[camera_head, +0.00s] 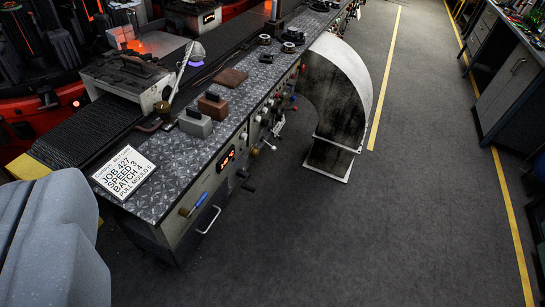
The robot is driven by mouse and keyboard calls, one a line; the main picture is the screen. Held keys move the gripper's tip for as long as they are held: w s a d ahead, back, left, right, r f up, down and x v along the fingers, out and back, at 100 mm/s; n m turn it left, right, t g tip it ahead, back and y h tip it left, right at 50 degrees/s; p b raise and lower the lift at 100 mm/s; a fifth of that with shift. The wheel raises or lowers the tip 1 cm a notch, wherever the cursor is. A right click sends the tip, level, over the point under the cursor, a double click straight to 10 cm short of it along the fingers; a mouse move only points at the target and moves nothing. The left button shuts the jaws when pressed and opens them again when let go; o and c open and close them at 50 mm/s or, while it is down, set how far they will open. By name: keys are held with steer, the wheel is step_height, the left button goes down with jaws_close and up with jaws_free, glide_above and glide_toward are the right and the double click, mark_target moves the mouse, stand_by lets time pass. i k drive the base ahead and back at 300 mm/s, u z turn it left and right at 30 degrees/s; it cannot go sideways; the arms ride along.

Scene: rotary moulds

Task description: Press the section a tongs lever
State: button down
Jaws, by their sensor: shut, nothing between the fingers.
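Several levers and knobs line the front face of a long machine bench (180,232). A blue-handled lever (193,205) with an orange end sits at the near end. Dark levers (246,181) stick out beside the lit red display (226,159). Farther along are pale knobs (257,118) and small red and blue knobs (293,98). I cannot read any section labels, so I cannot tell which one is the section a tongs lever. My gripper is not in view.
A white card (124,172) reading job 427, speed 3, batch 4, pull mould 5 lies on the bench top. A large curved metal duct (343,95) stands on the floor beside the bench. Clear grey floor (400,215) runs right to another bench (506,80).

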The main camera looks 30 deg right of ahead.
mark_target(262, 139)
steer(key=z, duration=0.4)
steer(key=i, duration=1.1)
steer(key=u, duration=0.4)
